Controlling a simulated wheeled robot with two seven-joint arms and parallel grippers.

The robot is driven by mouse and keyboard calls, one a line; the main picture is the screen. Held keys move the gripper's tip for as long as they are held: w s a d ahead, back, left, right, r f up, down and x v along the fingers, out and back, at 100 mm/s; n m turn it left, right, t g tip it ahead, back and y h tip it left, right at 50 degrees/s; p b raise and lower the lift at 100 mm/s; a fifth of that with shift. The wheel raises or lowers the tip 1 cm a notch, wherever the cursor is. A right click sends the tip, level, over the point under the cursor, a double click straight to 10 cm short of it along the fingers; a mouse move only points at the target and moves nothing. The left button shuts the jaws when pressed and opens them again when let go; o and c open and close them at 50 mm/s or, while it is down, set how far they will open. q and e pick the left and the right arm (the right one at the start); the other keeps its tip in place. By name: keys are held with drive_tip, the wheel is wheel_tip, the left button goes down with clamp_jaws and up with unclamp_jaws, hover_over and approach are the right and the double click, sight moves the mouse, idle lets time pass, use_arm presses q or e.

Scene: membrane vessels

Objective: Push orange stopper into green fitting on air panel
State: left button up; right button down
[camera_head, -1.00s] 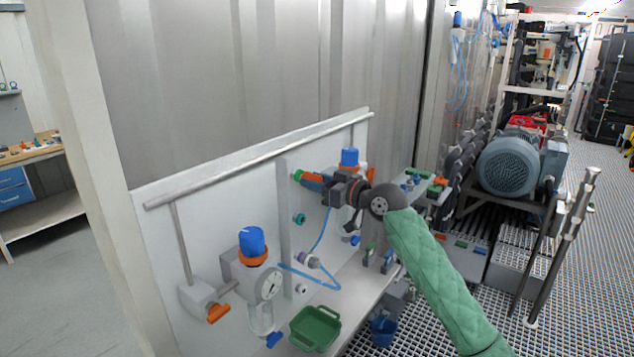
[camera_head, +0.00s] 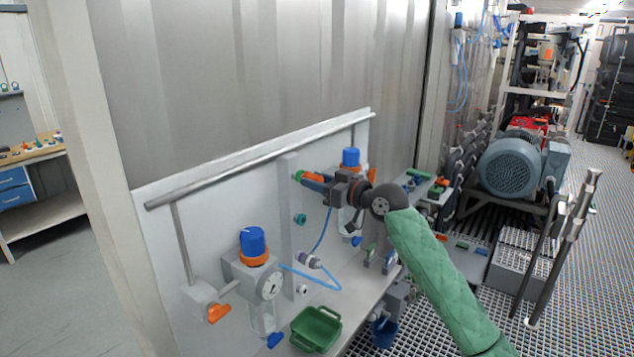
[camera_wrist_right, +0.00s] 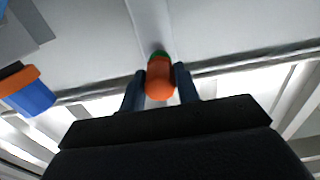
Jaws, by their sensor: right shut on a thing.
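The orange stopper (camera_wrist_right: 160,80) is between the two fingers of my right gripper (camera_wrist_right: 160,88), which is shut on it. In the right wrist view its far end meets the green fitting (camera_wrist_right: 159,54) on the air panel; how deep it sits cannot be told. In the head view the right gripper (camera_head: 318,182) reaches the panel's vertical strip from the right, with the orange stopper (camera_head: 311,176) at its tips. The green fitting (camera_head: 298,175) shows just left of it. A second, teal-green fitting (camera_head: 300,219) is lower on the same strip. My left gripper is not in view.
The white air panel (camera_head: 210,215) carries two blue-capped regulators, one (camera_head: 253,241) at left and one (camera_head: 350,158) behind my right gripper. A blue hose (camera_head: 325,232) hangs below the gripper. A green tray (camera_head: 316,330) sits on the shelf below. A metal rail (camera_head: 262,160) runs along the top.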

use_arm(q)
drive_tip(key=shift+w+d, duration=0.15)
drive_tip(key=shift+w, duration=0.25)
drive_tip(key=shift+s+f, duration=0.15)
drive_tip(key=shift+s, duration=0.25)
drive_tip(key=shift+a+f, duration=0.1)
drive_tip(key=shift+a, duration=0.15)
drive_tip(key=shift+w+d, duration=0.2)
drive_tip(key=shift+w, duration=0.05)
drive_tip(key=shift+b, duration=0.3)
use_arm(e)
drive_tip(key=shift+w+a, duration=0.3)
drive_tip(key=shift+a, duration=0.1)
drive_tip(key=c, duration=0.9)
unclamp_jaws()
drive_tip(key=shift+c, duration=0.2)
